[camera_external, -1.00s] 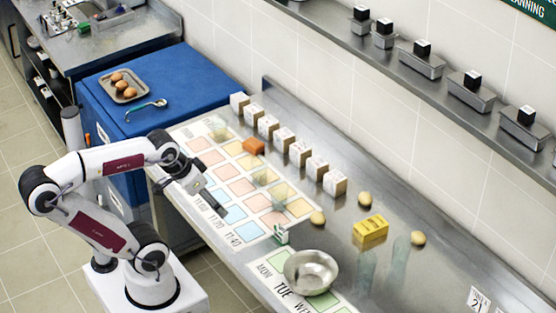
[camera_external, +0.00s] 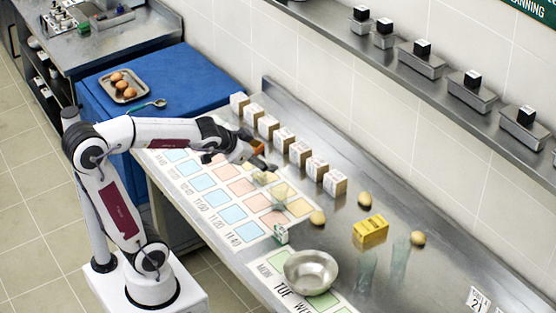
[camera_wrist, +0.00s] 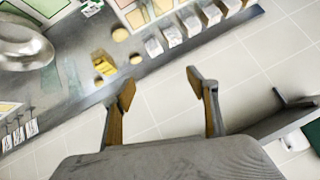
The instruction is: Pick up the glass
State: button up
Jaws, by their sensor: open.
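Two tall clear glasses stand on the steel counter right of the metal bowl: one glass (camera_external: 366,270) nearer the bowl, the other glass (camera_external: 400,256) farther right. Faint see-through shapes in the wrist view (camera_wrist: 73,74) look like them. My gripper (camera_external: 268,164) is over the coloured grid, near the row of white boxes, well left of both glasses. In the wrist view my gripper (camera_wrist: 161,84) has its fingers wide apart with nothing between them.
A metal bowl (camera_external: 311,271), yellow box (camera_external: 370,230), eggs (camera_external: 317,218) and a small green-white carton (camera_external: 281,234) stand around the glasses. White boxes (camera_external: 299,152) line the back. A shelf (camera_external: 450,88) runs along the wall.

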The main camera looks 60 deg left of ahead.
jog(key=w+d+f+m+t+h, duration=0.1)
jog(key=w+d+f+m+h, duration=0.25)
jog(key=w+d, duration=0.4)
jog(key=w+d+f+m+t+h, duration=0.1)
jog(key=w+d+f+m+h, duration=0.25)
jog(key=w, duration=0.65)
jog(key=m+g+h, duration=0.6)
jog(key=g+h, duration=0.2)
send_near(360, 255)
jog(key=x, duration=0.2)
jog(key=w+x, duration=0.1)
jog(key=x, duration=0.2)
jog(key=shift+a+f, duration=0.15)
jog(key=shift+f, duration=0.1)
jog(key=shift+s+f, duration=0.1)
jog(key=shift+s, duration=0.1)
jog(key=shift+x, duration=1.35)
